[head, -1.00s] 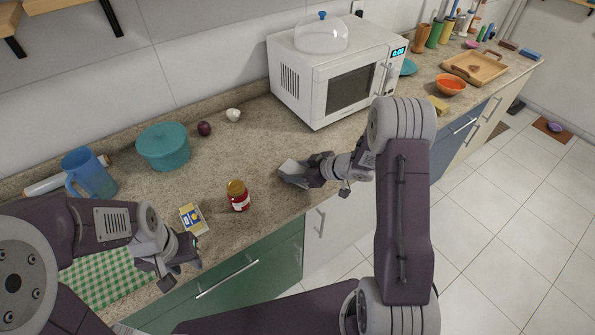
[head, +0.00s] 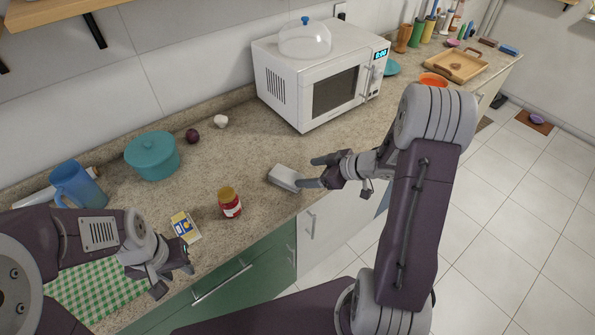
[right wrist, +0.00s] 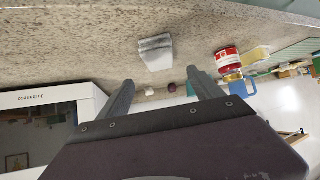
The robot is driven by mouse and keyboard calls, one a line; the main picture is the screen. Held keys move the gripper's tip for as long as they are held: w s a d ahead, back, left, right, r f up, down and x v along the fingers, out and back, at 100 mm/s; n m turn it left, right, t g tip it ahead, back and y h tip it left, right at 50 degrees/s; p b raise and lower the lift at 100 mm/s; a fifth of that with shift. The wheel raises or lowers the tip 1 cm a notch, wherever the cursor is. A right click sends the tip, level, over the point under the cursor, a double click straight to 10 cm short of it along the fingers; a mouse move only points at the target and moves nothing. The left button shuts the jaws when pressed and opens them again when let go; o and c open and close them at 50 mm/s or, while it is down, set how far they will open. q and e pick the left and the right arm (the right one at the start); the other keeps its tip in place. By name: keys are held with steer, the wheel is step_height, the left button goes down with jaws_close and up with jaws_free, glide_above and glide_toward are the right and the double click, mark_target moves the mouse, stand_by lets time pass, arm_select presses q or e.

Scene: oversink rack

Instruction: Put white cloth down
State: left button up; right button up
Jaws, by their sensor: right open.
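The white cloth (head: 284,177) is a small folded pale block lying on the counter near its front edge. In the right wrist view the cloth (right wrist: 156,52) lies beyond the fingertips, with a gap between. My right gripper (head: 312,172) is open and empty, just right of the cloth. Its two spread fingers (right wrist: 160,82) also show in the right wrist view with nothing between them. My left gripper (head: 174,279) is at the lower left by the green checked cloth, its fingers apart and nothing seen between them.
A teal pot (head: 152,157), a blue jug (head: 77,186) and a microwave (head: 318,82) stand behind. A green checked cloth (head: 95,293) lies front left. Counter around the white cloth is clear.

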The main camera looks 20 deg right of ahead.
steer(key=s+d+m+g+h, duration=0.1)
steer(key=s+d+m+h, duration=0.3)
steer(key=m+h, duration=0.3)
steer(key=s+a+m+g, duration=0.1)
steer(key=s+a+g, duration=0.4)
steer(key=s, duration=0.9)
steer(key=shift+a+f+m+g, duration=0.15)
steer(key=shift+a+m+g, duration=0.15)
steer(key=shift+a, duration=0.85)
